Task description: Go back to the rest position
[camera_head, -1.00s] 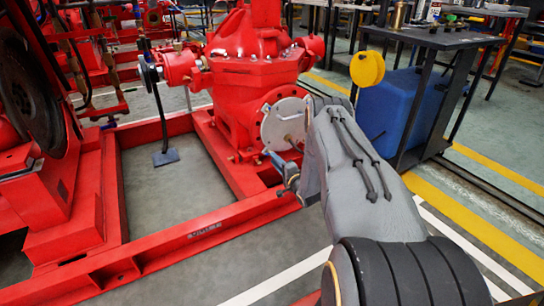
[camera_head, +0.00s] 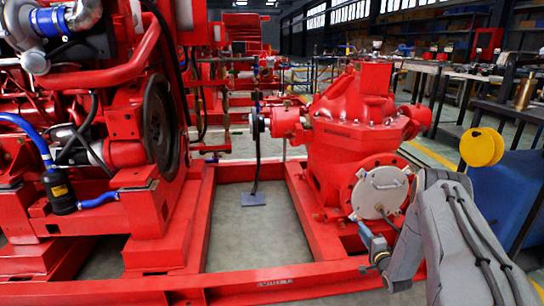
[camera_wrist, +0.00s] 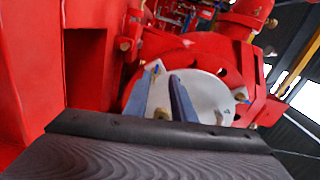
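My gripper (camera_head: 378,245) is at the lower right in the head view, in front of the red pump (camera_head: 355,130) and just below its round grey cover plate (camera_head: 380,190). In the wrist view my gripper's two blue-grey fingers (camera_wrist: 163,92) stand apart with a gap between them, and I see nothing held. The cover plate (camera_wrist: 208,95) shows behind and beside the fingers, on a red flange with bolts. I cannot tell the exact distance from the fingertips to the plate.
A red base frame (camera_head: 270,280) runs below the pump. The red engine (camera_head: 110,120) with its dark flywheel (camera_head: 160,128) stands at the left. A blue container (camera_head: 495,195) and dark workbench (camera_head: 515,110) are at the right. Bare floor (camera_head: 245,225) shows inside the frame.

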